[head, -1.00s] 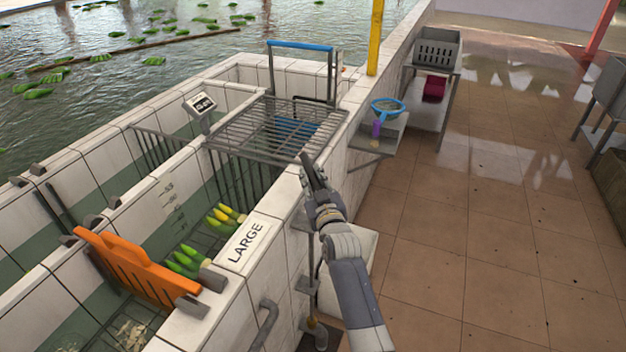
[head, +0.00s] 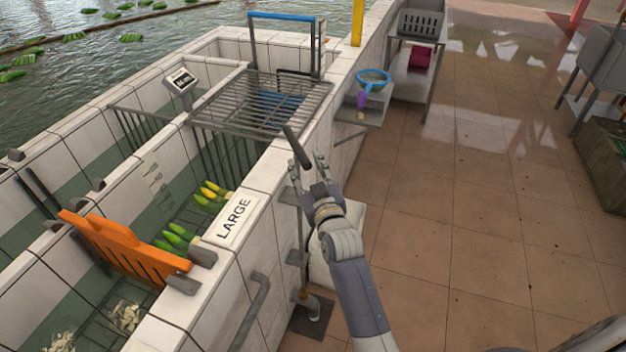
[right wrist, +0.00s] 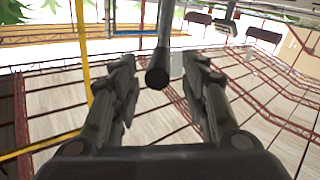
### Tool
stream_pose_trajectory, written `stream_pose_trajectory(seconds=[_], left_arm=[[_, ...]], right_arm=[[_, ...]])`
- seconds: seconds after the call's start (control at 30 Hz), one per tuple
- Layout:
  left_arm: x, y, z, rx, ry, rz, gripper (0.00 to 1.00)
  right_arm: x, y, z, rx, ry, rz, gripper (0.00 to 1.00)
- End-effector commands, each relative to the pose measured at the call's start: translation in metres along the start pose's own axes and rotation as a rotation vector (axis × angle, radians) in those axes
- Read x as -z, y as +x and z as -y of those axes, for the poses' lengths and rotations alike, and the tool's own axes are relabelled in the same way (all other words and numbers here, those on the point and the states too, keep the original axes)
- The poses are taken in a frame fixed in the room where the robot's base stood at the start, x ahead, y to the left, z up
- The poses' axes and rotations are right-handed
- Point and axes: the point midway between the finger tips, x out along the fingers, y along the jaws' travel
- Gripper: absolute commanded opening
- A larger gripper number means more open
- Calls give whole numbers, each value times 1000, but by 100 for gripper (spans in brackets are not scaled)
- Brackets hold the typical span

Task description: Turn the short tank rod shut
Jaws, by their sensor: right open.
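The short tank rod has a dark bar handle (head: 295,145) at its top, slanting beside the outer rim of the tank. Its thin upright shaft (head: 299,225) runs down the tank's outside wall. My right gripper (head: 309,161) is open, with its fingers up close to the lower end of the handle. In the right wrist view the dark rounded end of a bar (right wrist: 158,77) shows between the parted fingers of my right gripper (right wrist: 159,62), apart from both. My left gripper is out of view.
The tiled tank wall (head: 262,215) with a LARGE sign (head: 234,219) stands left of my arm. A metal grate (head: 262,102) lies over the tank. A small shelf with a blue strainer (head: 373,78) is beyond my gripper.

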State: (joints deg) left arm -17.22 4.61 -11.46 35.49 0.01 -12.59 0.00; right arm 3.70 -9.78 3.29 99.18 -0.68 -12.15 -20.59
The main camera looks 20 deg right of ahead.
Motion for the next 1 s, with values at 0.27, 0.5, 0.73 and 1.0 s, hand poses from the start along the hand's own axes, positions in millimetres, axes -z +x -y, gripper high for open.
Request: stream_pose_trajectory(seconds=[0.27, 0.5, 0.73, 1.0], left_arm=[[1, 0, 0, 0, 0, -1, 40], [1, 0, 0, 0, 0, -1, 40], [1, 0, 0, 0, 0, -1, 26], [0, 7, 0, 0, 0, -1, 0]], right_arm=[[0, -42, 0, 0, 0, 1, 41], [0, -51, -1, -1, 0, -1, 41], [-2, -50, 0, 1, 0, 3, 41], [-148, -72, 56, 126, 12, 255, 41]])
